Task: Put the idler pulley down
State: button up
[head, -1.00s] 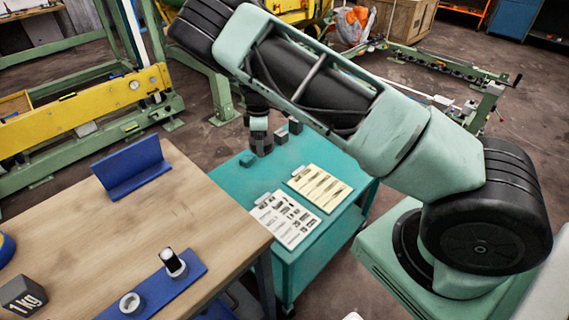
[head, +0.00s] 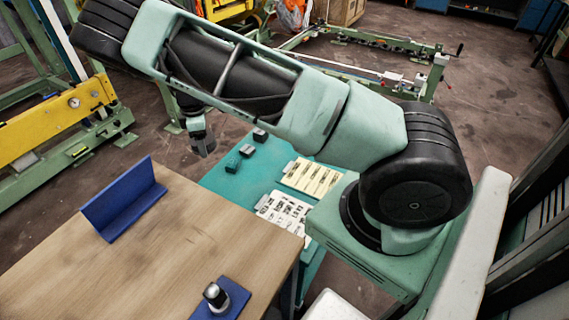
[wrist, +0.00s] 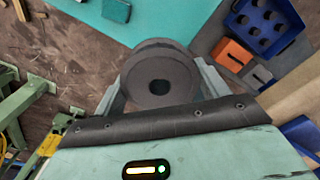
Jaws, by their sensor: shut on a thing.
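My gripper (wrist: 160,78) is shut on the idler pulley (wrist: 165,66), a dark grey round disc with a hole in its middle, in the wrist view. One finger lies on each side of the pulley. In the head view my gripper (head: 203,146) hangs at the left edge of the teal table (head: 226,176), beyond the wooden bench (head: 190,235). The pulley is hard to tell from the gripper there. The wrist view shows floor and part of the teal top (wrist: 165,22) beyond the pulley.
Small dark blocks (head: 247,150) and two sheets on clipboards (head: 312,177) lie on the teal table. A blue angled piece (head: 125,203) and a blue plate (head: 236,297) with an upright cylinder are on the bench.

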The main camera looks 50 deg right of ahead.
jog(key=b, duration=0.9)
send_over(217, 188)
notch_tip(217, 188, down, 10)
jog(key=shift+r, duration=0.2)
jog(key=shift+f, duration=0.1)
notch_tip(217, 188, down, 10)
jog(key=shift+r+b, duration=0.15)
jog(key=shift+b, duration=0.15)
jog(key=shift+s+f, duration=0.1)
jog(key=shift+f, duration=0.5)
